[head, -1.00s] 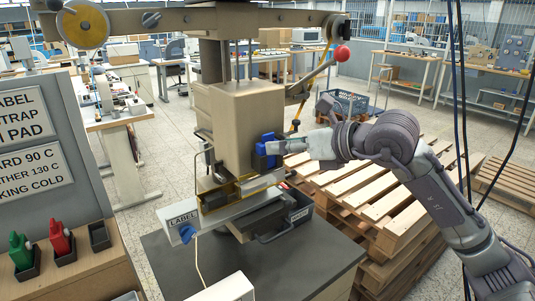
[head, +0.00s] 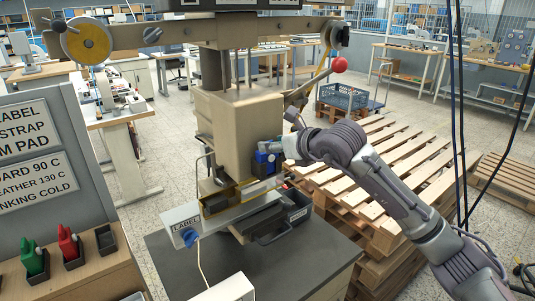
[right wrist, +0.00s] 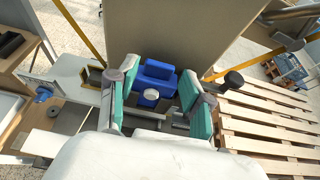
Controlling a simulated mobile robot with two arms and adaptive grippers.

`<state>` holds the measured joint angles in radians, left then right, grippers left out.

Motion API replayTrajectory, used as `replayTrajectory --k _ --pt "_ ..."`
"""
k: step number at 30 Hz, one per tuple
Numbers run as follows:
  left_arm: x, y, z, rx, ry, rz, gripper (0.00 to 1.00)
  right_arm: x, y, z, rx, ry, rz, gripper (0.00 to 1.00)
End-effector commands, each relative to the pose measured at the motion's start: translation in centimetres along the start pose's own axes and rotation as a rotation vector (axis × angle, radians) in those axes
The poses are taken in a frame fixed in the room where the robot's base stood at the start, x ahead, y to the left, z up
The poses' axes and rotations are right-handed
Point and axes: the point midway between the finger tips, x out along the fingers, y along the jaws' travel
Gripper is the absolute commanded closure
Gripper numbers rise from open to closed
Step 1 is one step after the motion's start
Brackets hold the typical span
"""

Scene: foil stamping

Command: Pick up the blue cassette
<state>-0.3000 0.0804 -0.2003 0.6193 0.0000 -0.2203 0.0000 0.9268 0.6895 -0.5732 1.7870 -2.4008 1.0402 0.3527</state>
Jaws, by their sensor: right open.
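The blue cassette (head: 266,161) sits at the right side of the beige press head, with a pale round knob facing out. In the right wrist view the blue cassette (right wrist: 158,74) lies between the two fingers. My right gripper (head: 276,148) is at the cassette in the head view. In the wrist view my right gripper (right wrist: 153,88) is open, one teal-padded finger on each side of the cassette. I cannot tell whether either pad touches it. My left gripper is not in view.
The press (head: 238,130) has a lever with a red ball (head: 339,65). A green cassette (head: 32,257) and a red cassette (head: 68,243) stand in holders beside an empty holder (head: 106,239). Stacked pallets (head: 390,180) lie right of the press.

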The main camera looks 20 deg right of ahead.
Motion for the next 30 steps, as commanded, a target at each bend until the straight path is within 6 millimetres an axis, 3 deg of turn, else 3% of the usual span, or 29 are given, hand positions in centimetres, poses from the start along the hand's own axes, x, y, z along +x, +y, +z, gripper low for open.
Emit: replayTrajectory --k 1,6,13,22,30 --pt "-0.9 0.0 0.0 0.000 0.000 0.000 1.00 0.6 0.1 0.4 0.002 0.002 0.002 0.50" --pt "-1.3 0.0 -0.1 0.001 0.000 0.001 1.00 2.2 0.0 0.2 0.000 0.000 0.001 0.50" --pt "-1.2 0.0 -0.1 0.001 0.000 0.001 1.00 2.3 0.0 0.0 -0.001 -0.001 0.000 0.50" --pt "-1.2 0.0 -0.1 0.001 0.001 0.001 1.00 2.3 0.0 0.1 0.000 -0.001 0.000 1.00" --pt "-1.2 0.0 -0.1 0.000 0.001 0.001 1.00 2.3 0.0 0.1 0.000 -0.002 0.000 1.00"
